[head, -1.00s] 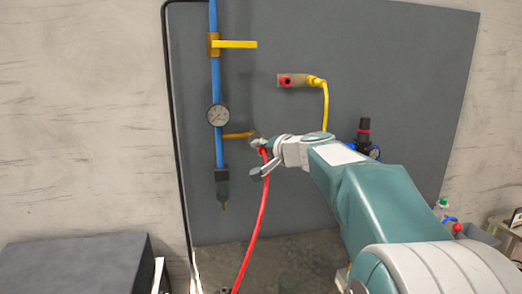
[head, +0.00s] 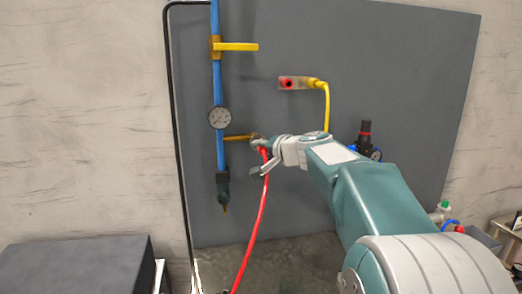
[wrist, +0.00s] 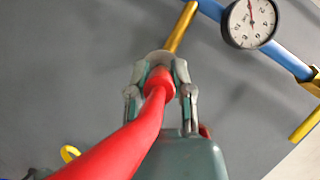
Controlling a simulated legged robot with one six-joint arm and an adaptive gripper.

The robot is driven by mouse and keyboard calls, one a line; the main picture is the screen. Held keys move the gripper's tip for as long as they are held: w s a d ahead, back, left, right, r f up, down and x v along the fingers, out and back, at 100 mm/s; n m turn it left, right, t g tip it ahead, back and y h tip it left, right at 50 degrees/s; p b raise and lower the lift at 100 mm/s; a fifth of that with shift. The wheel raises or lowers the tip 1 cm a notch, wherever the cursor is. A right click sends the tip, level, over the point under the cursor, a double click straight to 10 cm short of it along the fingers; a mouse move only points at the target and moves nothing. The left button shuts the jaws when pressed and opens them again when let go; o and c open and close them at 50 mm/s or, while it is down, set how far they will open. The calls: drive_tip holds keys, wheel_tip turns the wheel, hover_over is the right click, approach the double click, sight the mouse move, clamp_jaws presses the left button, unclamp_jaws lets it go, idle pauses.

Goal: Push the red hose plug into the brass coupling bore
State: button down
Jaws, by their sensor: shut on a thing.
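The red hose plug (wrist: 158,78) is held between the fingers of my gripper (wrist: 160,68), which is shut on it in the wrist view. The red hose (head: 258,215) hangs down from my gripper (head: 262,155) in the head view. The brass coupling (head: 238,138) sticks out to the right from the blue pipe, and its end meets the gripper's fingertips. In the wrist view the brass coupling (wrist: 181,28) runs up and away from the fingertips. The fingers and plug hide the bore, so I cannot tell how far the plug is in.
The blue pipe (head: 216,85) carries a round gauge (head: 219,118) and a yellow lever (head: 238,46). A red-faced connector (head: 289,83) with a yellow cable sits above my arm. A black-and-red regulator (head: 365,135) is behind the arm. The grey panel (head: 400,60) backs everything.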

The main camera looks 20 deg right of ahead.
drive_tip(key=shift+w+d, duration=0.15)
drive_tip(key=shift+w, duration=0.75)
idle(1.8)
drive_tip(key=shift+c, duration=1.2)
unclamp_jaws()
